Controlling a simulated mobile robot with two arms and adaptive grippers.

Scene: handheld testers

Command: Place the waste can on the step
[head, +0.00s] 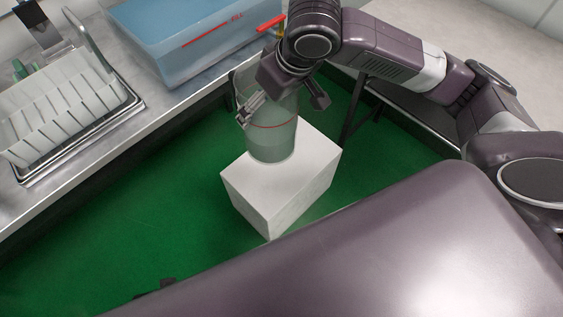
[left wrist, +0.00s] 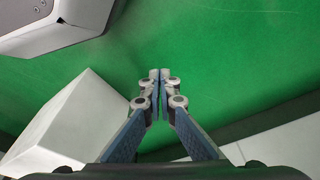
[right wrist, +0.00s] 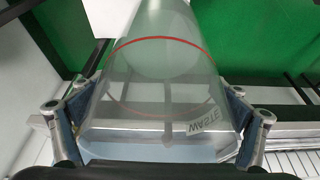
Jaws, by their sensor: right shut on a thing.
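The waste can (head: 272,140) is a clear, greyish cylinder with a red line around it. My right gripper (head: 284,103) is shut on it near its upper part, with a finger on each side. In the right wrist view the can (right wrist: 160,75) fills the space between the fingers, and a "WASTE" label shows. The step (head: 290,190) is a white block on the green floor. The can is upright, its base over the step's top toward the back; I cannot tell whether it touches. My left gripper (left wrist: 160,78) is shut and empty, beside the step (left wrist: 75,125) in the left wrist view.
A metal counter (head: 150,125) runs along the left and back. It carries a blue water tank (head: 190,45) with a red-handled valve (head: 270,23) and a white dish rack (head: 60,115). Green floor (head: 130,215) is open left of the step.

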